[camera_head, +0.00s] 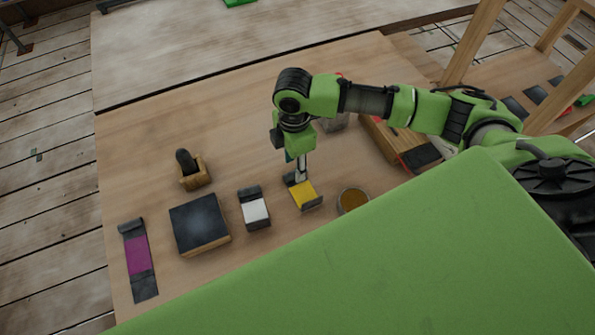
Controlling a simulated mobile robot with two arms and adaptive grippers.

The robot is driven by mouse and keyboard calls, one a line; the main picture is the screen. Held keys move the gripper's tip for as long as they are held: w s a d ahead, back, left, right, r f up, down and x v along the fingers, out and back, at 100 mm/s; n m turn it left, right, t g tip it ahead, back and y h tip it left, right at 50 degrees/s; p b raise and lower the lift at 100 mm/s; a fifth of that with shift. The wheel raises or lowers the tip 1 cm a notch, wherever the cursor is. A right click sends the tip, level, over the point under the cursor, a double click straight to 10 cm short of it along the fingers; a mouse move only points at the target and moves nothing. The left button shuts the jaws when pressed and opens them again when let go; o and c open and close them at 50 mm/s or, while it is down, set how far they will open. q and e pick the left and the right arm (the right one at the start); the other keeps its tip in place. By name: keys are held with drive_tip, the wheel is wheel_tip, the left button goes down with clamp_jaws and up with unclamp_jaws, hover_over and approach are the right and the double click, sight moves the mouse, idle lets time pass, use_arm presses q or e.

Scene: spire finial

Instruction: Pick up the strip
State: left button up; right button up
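Several strip-like pieces lie on the wooden table (140,150). A yellow piece (305,196) with dark grey ends lies near the middle. A white piece (255,211) with dark ends lies to its left, and a long magenta strip (138,254) with dark ends lies at the left edge. Which one is the task's strip I cannot tell. My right gripper (300,176) points down at the far end of the yellow piece, touching or just above it. Its fingers are too small to tell open from shut. My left gripper is not in view.
A dark-topped wooden block (198,221) lies between the magenta and white pieces. A wooden holder with a black object (190,172) stands behind it. A round dish with amber contents (352,200) stands right of the yellow piece. The table's back left is clear.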

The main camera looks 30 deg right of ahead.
drive_tip(key=shift+f, duration=1.4)
clamp_jaws()
drive_tip(key=shift+r, duration=0.15)
